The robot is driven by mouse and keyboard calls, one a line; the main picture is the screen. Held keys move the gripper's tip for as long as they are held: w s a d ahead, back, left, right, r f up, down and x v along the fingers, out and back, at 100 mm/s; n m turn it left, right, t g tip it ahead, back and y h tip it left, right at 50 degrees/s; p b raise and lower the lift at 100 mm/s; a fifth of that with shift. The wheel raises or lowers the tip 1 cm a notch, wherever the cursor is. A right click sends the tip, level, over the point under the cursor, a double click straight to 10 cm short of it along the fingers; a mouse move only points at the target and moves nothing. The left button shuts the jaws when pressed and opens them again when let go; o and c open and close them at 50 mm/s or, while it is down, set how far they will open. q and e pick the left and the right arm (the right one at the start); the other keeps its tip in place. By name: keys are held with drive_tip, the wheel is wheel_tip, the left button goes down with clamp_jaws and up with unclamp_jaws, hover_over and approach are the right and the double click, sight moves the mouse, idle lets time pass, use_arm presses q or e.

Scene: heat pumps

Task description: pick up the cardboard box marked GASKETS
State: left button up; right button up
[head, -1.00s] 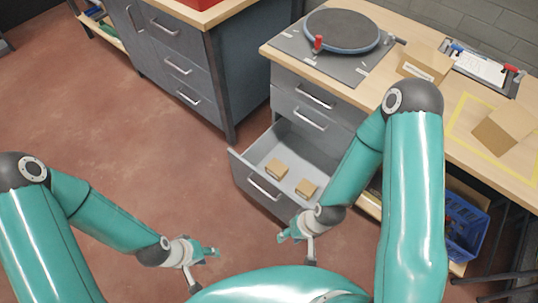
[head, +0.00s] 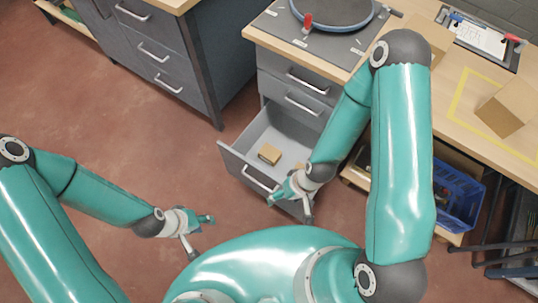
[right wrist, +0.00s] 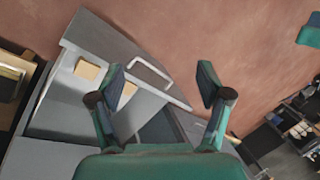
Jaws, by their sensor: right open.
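Two small cardboard boxes lie in the open drawer (head: 238,160). One box (head: 269,153) is in plain view; the other (head: 300,166) is mostly hidden by my right arm. In the right wrist view one box (right wrist: 88,69) is clear, and the other (right wrist: 129,88) is partly behind a finger. I cannot read a GASKETS mark on any box. My right gripper (head: 290,208) is open and empty near the drawer's front; its spread fingers (right wrist: 162,82) also show in the right wrist view. My left gripper (head: 202,236) is open and empty, left of the drawer.
On the workbench, a larger cardboard box (head: 508,108) sits at a yellow outline, and another (head: 432,38) is partly behind my right arm. A round turntable (head: 335,12) and a clipboard (head: 480,40) are also there. A blue crate (head: 458,195) is below. Floor at left is clear.

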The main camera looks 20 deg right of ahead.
drive_tip(key=shift+o, duration=1.2)
drive_tip(key=shift+w+d+f+n, duration=0.2)
drive_tip(key=shift+w+f+n, duration=0.15)
drive_tip(key=shift+n, duration=0.35)
drive_tip(key=n+t+b, duration=0.4)
drive_tip(key=n+b, duration=0.3)
drive_tip(key=b, duration=2.6)
hover_over(270, 152)
drive_tip(key=s+d, duration=0.4)
drive_tip(key=s, duration=0.1)
wheel_tip(270, 152, down, 30)
drive_tip(key=b+x, duration=0.1)
drive_tip(key=x, duration=1)
drive_tip(key=shift+w, duration=0.1)
drive_tip(key=b+x, duration=0.1)
drive_tip(key=x, duration=0.2)
drive_tip(key=b+x, duration=0.1)
drive_tip(key=shift+d+f+b, duration=0.25)
drive_tip(key=shift+f+b, duration=0.05)
drive_tip(key=shift+f, duration=0.25)
drive_tip(key=shift+w+a+f, duration=0.1)
drive_tip(key=shift+w+f, duration=0.05)
drive_tip(key=shift+f+b, duration=0.25)
drive_tip(key=shift+b, duration=0.4)
